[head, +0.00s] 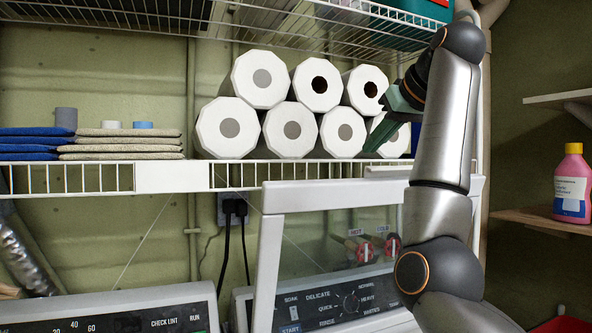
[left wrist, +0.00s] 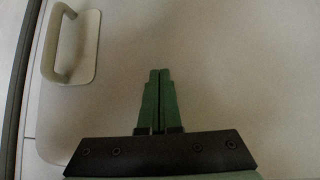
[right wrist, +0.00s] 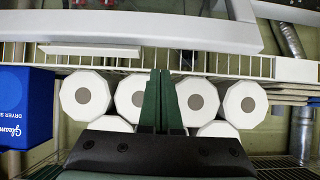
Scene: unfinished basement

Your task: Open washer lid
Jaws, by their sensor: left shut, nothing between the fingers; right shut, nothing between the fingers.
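The washer lid (head: 268,250), a white frame around a clear window, stands raised in the head view. The washer's control panel (head: 345,300) shows through its window. The lid's frame also shows at the top of the right wrist view (right wrist: 190,33). My right gripper (head: 372,145) is shut and empty, above and behind the lid's top edge, close to the paper rolls on the shelf; its fingers also show in the right wrist view (right wrist: 160,75). My left gripper (left wrist: 159,75) is shut and empty in front of a pale panel with a handle (left wrist: 75,45). The left arm is out of the head view.
A wire shelf (head: 240,176) holds several white paper rolls (head: 228,128) and folded cloths (head: 120,145). A second wire shelf (head: 290,25) hangs above. Another machine's panel (head: 110,312) is at lower left. A pink bottle (head: 572,185) stands on a right-hand shelf.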

